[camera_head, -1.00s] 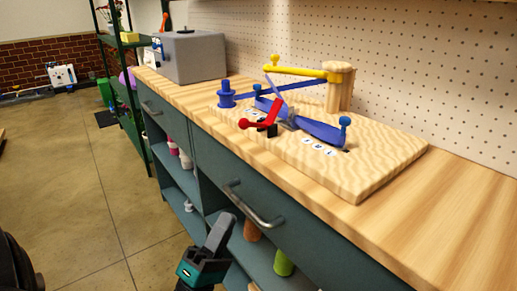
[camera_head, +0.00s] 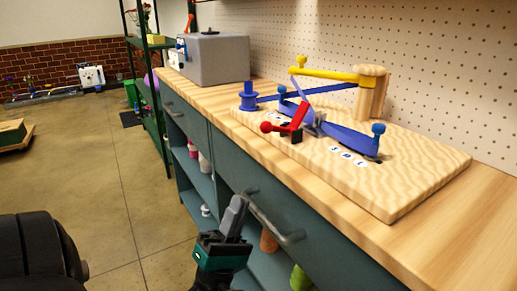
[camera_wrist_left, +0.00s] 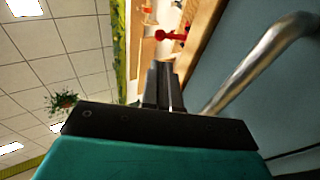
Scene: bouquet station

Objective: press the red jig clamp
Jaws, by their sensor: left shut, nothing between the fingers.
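The red jig clamp (camera_head: 294,122) stands on the wooden jig board (camera_head: 420,188), its lever tilted up and its round red knob at the left end. The clamp sits beside blue ribbon-like strips and dark metal parts. It also shows in the left wrist view (camera_wrist_left: 174,35), at the top beyond the fingers. My left gripper (camera_head: 234,212) is shut and empty, in front of the cabinet and below the bench top, apart from the clamp. Its closed fingers show in the left wrist view (camera_wrist_left: 162,82). My right gripper is not in view.
A metal drawer handle (camera_head: 275,218) is close to the right of my left gripper. A yellow arm (camera_head: 325,74) on a wooden post (camera_head: 371,92) overhangs the jig board. A grey box (camera_head: 212,57) stands at the bench's far end. The floor to the left is open.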

